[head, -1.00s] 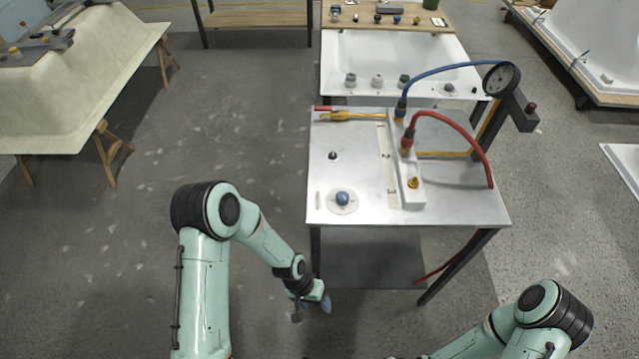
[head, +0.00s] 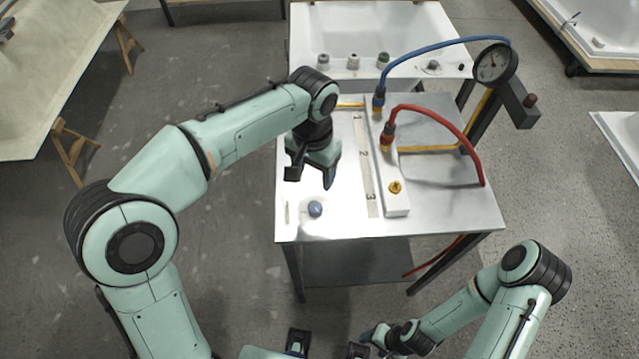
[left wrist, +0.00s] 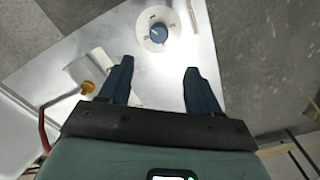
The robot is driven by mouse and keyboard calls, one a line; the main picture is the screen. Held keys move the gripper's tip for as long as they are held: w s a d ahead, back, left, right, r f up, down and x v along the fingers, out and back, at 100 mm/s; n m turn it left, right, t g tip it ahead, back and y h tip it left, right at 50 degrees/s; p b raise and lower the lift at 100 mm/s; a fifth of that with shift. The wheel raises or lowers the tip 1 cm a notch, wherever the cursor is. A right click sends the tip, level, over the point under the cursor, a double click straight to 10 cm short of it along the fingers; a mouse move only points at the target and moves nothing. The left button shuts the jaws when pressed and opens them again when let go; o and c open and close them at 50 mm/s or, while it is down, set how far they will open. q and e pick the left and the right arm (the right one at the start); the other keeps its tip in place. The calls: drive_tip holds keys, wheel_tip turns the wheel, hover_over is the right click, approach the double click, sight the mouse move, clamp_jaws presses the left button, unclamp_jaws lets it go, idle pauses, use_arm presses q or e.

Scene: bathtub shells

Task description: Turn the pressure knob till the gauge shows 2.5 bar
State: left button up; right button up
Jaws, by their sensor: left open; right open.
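A blue knob (head: 315,209) on a round white marked plate sits near the front left of the metal bench. In the left wrist view the knob (left wrist: 158,33) lies beyond the fingertips, roughly between their lines. My left gripper (head: 312,178) is open and empty above the bench, behind the knob in the head view and apart from it. The round gauge (head: 493,64) stands on a post at the bench's back right; its needle reading is too small to tell. My right gripper (head: 376,333) is open, low in front of the bench, and partly visible.
The metal bench (head: 440,215) carries a white block with a brass-coloured knob (head: 395,187), a red hose (head: 440,112) and a blue hose (head: 430,55). A white tub (head: 410,25) stands behind. The bench's front left is clear around the blue knob.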

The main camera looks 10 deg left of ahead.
sight(314, 208)
use_arm(q)
drive_tip(key=f, duration=0.4)
drive_tip(key=f+b, duration=0.1)
drive_tip(key=f, duration=0.3)
drive_tip(key=s+f, duration=0.1)
drive_tip(key=f, duration=0.3)
drive_tip(key=shift+f+b, duration=0.15)
drive_tip(key=shift+b, duration=0.2)
drive_tip(key=shift+w+f, duration=0.1)
drive_tip(key=shift+f, duration=0.4)
use_arm(e)
drive_tip(key=shift+s+f, duration=0.75)
drive_tip(key=shift+f, duration=0.3)
use_arm(q)
drive_tip(key=c, duration=1)
